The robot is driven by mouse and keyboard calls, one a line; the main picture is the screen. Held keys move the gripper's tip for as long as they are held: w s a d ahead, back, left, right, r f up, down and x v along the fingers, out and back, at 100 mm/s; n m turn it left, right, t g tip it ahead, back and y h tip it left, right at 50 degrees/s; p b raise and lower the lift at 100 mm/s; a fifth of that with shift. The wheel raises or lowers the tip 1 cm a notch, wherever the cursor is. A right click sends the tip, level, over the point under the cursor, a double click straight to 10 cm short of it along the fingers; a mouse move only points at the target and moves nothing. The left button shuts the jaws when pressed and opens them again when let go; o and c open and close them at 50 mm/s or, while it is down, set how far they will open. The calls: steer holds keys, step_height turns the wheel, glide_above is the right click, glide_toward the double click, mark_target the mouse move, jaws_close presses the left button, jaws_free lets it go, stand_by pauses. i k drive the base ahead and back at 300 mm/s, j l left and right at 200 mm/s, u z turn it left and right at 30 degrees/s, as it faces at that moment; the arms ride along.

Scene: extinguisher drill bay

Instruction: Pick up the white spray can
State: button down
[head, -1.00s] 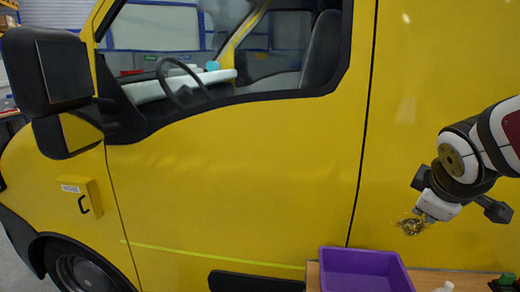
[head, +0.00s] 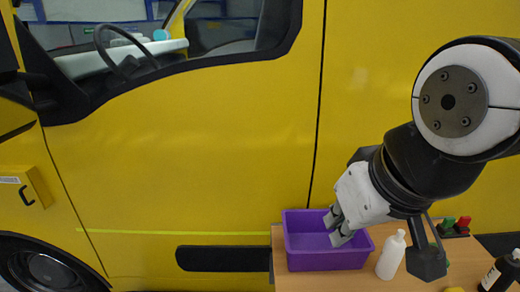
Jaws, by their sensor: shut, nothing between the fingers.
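A white bottle-shaped container (head: 390,258) with a narrow top stands upright on a wooden table (head: 388,284) at the lower right; it is the only white can-like thing I see. My gripper (head: 337,229) is shut and empty. In the picture its fingertips lie over the purple bin, up and left of the white container and apart from it. The lower part of my arm hangs close to the right of the container in the picture.
A purple bin (head: 298,262) stands left of the white container. Right of it are red and green items (head: 455,226), a dark bottle (head: 502,270) and a yellow thing (head: 455,289) at the bottom edge. A yellow van (head: 190,170) stands close behind the table.

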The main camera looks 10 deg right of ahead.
mark_target(392, 252)
steer(key=z, duration=1.05)
